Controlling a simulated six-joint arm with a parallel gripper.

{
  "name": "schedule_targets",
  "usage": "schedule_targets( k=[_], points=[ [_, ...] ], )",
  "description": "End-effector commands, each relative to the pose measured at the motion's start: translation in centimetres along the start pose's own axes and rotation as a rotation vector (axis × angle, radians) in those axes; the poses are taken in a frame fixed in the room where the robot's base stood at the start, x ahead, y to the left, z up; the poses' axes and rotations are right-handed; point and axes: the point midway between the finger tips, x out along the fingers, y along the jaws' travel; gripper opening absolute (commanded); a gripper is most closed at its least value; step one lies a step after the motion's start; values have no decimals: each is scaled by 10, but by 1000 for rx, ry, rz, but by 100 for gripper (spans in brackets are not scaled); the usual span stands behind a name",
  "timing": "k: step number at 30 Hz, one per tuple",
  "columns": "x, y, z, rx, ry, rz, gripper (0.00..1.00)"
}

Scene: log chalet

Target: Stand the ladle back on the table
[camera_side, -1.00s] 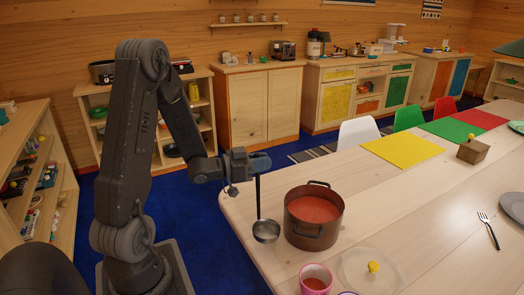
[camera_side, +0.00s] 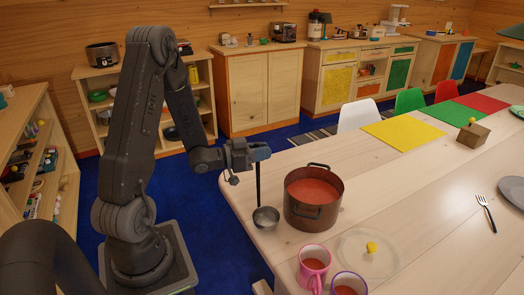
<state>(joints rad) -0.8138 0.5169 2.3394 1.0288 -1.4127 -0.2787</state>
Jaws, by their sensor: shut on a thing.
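The ladle has a dark upright handle and a grey metal bowl (camera_side: 266,219). My gripper (camera_side: 260,153) is shut on the upper end of the handle. The ladle hangs nearly upright, its bowl low at the left edge of the wooden table (camera_side: 430,210), just left of the pot. I cannot tell whether the bowl touches the table top.
A brown pot (camera_side: 313,205) of red soup stands close right of the ladle. In front are a clear lid (camera_side: 353,262) with a yellow knob, a pink mug (camera_side: 313,268) and a purple-rimmed mug (camera_side: 350,285). A fork (camera_side: 486,212) lies at right.

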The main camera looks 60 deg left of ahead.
Motion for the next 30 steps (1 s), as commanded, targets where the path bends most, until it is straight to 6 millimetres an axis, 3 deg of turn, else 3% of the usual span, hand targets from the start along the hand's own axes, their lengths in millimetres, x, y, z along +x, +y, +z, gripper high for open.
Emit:
schedule_targets(
  k=[30],
  points=[
    [0,0,11,0,0,0,0]
  ],
)
